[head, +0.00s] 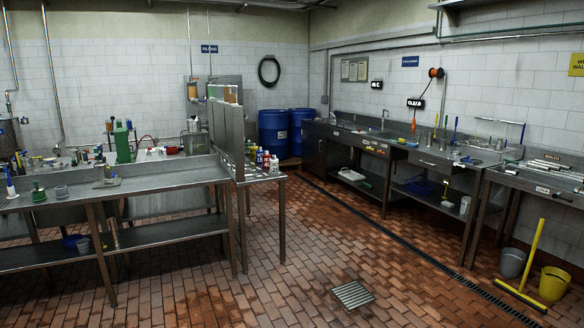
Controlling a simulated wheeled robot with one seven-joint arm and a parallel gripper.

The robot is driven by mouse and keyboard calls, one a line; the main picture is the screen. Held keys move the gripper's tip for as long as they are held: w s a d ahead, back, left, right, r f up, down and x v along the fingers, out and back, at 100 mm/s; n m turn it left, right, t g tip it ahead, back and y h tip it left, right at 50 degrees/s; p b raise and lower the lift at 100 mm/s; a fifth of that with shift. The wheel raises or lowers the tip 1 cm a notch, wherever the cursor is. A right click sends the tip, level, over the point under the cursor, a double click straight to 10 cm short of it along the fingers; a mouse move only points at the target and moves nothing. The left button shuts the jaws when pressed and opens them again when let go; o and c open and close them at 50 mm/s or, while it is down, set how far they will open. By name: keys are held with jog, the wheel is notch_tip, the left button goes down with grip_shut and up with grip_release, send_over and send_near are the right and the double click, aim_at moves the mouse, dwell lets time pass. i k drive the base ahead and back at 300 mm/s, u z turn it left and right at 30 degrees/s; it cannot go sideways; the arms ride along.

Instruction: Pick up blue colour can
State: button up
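A group of small cans or bottles (265,161) stands on the end of the left steel table, just right of an upright grey panel. Their colours include white, red, yellow and dark tones. They are too small to tell for certain which one is the blue can. Two large blue drums (274,133) stand on the floor behind them, in the back corner. My gripper is not in view.
A long steel table (150,183) on the left holds green and grey fittings. A steel counter (430,156) runs along the right wall. The brick floor (290,265) between is open, with a drain grate (353,295). Grey (513,263) and yellow (554,284) buckets stand at right.

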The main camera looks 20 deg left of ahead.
aim_at(260, 152)
jog(key=u, duration=0.1)
jog(key=i, duration=4.8)
jog(key=u, duration=0.2)
jog(key=i, duration=1.9)
jog(key=u, duration=0.35)
jog(key=i, duration=1.7)
jog(key=u, duration=1.05)
jog(key=i, duration=1.4)
jog(key=u, duration=1.75)
jog(key=i, duration=1.25)
jog(key=u, duration=0.55)
